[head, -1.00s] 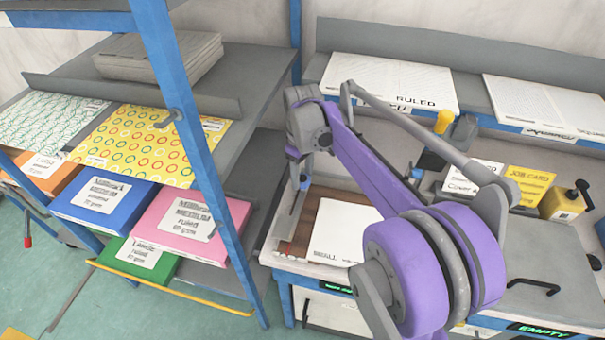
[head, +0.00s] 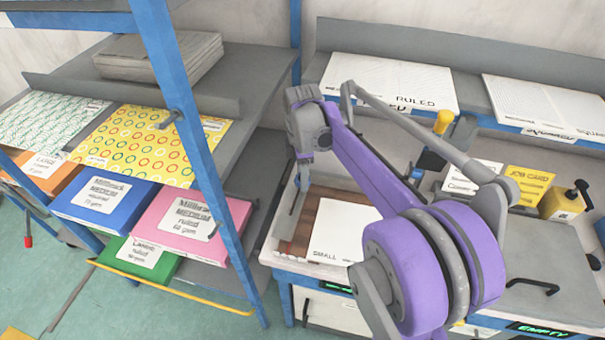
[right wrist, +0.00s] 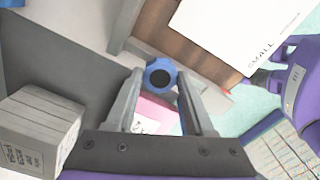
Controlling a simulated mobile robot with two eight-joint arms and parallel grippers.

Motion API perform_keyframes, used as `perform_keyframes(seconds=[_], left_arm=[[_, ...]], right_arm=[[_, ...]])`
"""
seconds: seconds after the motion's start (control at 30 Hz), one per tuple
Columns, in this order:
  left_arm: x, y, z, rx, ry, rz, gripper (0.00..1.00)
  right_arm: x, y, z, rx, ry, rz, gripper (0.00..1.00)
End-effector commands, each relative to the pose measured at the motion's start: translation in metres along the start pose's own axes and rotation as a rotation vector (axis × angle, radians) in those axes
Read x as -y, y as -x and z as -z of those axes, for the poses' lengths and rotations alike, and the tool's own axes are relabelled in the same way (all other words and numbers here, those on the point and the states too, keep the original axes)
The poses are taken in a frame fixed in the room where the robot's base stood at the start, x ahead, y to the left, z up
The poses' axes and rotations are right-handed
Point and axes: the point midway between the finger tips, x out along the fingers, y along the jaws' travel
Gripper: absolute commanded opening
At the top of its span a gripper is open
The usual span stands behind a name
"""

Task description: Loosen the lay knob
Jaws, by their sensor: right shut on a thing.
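A blue round knob with a dark centre (right wrist: 160,75) shows in the right wrist view, between the fingertips of my right gripper (right wrist: 160,88), which is shut on it. In the head view the right gripper (head: 304,166) points down over the left side of the bench, and the small blue knob (head: 304,182) is partly hidden by it. A grey bar (head: 288,216) runs below the knob along the left edge of a brown wooden bed. A white sheet marked SMALL (head: 342,228) lies on that bed. My left gripper does not show.
A blue-framed rack (head: 192,130) stands close on the left, with pink (head: 175,240) and blue (head: 80,205) paper packs. A yellow-topped lever (head: 443,122), a JOB CARD (head: 530,178) and a yellow box (head: 562,204) are on the right of the bench.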

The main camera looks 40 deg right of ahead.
Motion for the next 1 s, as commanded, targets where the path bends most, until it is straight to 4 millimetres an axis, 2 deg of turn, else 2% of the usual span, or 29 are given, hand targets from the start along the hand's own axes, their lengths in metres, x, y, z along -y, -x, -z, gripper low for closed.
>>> perform_keyframes(seconds=[0.3, 0.77, 0.8, 0.93, 1.0], left_arm=[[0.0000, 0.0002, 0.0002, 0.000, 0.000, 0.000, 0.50], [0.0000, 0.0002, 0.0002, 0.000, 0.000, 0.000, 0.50], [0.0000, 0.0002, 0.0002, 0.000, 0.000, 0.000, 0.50], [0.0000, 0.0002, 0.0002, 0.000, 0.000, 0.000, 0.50], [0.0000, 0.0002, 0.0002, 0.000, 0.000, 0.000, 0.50]], right_arm=[[-0.0001, 0.0000, -0.0001, 0.000, 0.086, 0.000, 0.00], [-0.0001, 0.0001, -0.0001, 0.000, 0.094, 0.000, 0.00], [-0.0001, 0.0001, -0.0001, 0.000, 0.094, 0.000, 0.61], [0.0000, 0.0001, -0.0001, 0.000, 0.094, 0.000, 0.84], [0.0000, 0.0001, -0.0001, 0.000, 0.094, 0.000, 0.84]])
